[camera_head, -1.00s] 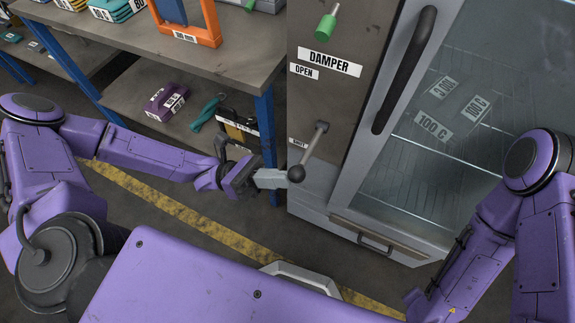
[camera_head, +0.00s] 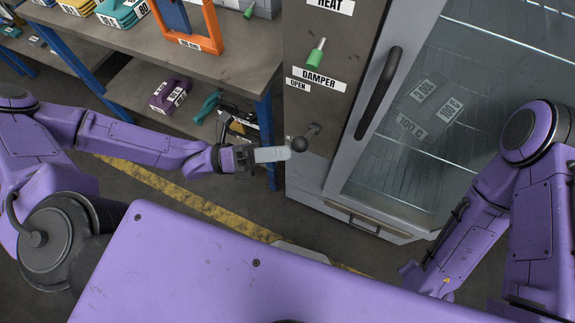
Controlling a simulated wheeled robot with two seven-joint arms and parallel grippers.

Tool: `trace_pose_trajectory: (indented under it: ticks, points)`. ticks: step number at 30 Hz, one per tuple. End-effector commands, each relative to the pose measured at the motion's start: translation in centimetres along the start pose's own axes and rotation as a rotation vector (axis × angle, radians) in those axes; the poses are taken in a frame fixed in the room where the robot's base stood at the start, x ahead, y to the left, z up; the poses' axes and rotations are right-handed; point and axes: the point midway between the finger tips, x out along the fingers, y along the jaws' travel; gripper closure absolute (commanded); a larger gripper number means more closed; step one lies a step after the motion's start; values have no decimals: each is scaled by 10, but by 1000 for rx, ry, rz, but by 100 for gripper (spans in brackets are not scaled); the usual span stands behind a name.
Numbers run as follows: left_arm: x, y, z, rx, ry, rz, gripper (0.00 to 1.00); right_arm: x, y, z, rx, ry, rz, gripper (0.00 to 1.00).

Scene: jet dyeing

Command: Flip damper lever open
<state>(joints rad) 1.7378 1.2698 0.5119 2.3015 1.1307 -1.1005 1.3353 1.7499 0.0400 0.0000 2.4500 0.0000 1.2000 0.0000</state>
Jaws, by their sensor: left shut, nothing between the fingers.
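The damper lever (camera_head: 314,129) is mounted on the brown panel below the DAMPER label (camera_head: 318,78) and the OPEN label (camera_head: 298,84). Its dark ball knob (camera_head: 299,144) shows a little below and left of the pivot, and the rod looks short from this angle. My left gripper (camera_head: 286,153) is shut and empty, its pale fingertips at the left side of the knob. I cannot tell whether they touch it. My right arm comes down at the right, with its gripper out of view.
A green-handled lever (camera_head: 317,52) sits above, under the HEAT label (camera_head: 330,5). The glass door (camera_head: 430,110) with its dark handle (camera_head: 379,92) is to the right. A shelf (camera_head: 235,62) with bins and tools stands on the left.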

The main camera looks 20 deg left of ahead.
Motion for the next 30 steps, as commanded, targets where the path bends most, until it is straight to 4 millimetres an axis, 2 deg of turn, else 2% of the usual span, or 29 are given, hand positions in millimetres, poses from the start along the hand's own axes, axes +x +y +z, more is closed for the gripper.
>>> trace_pose_trajectory:
  ticks: [23, 26, 30]
  points:
    - [2, -2, 2, -7, -1, 1, 100, -2, 0, -1, 0, 0, 0, 57]
    - [-2, 1, -1, -8, 0, 1, 100, 1, 0, 0, 0, 0, 0, 57]
    - [-15, 8, -15, -14, 7, -2, 100, 9, -1, 4, 0, 0, 0, 57]
